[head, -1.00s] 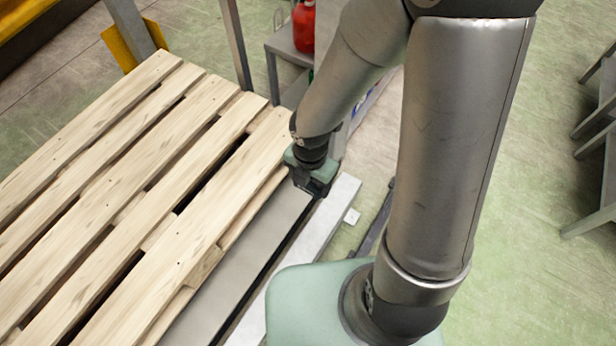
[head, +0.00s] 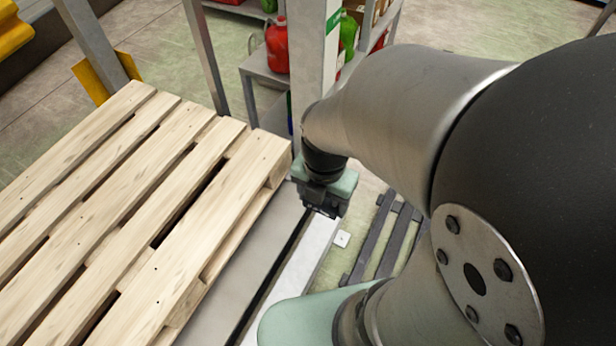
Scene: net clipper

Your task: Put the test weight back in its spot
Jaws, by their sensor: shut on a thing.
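My gripper (head: 322,206) is right of the centre in the head view, near the right end of the wooden pallet and above the grey metal rail. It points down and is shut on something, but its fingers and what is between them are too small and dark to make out. I cannot pick out the test weight, nor any spot that is clearly its own.
The pallet (head: 150,200) fills the left. A grey upright post (head: 313,70) stands close behind my gripper. A shelf (head: 262,68) with a red canister (head: 276,45) is behind.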

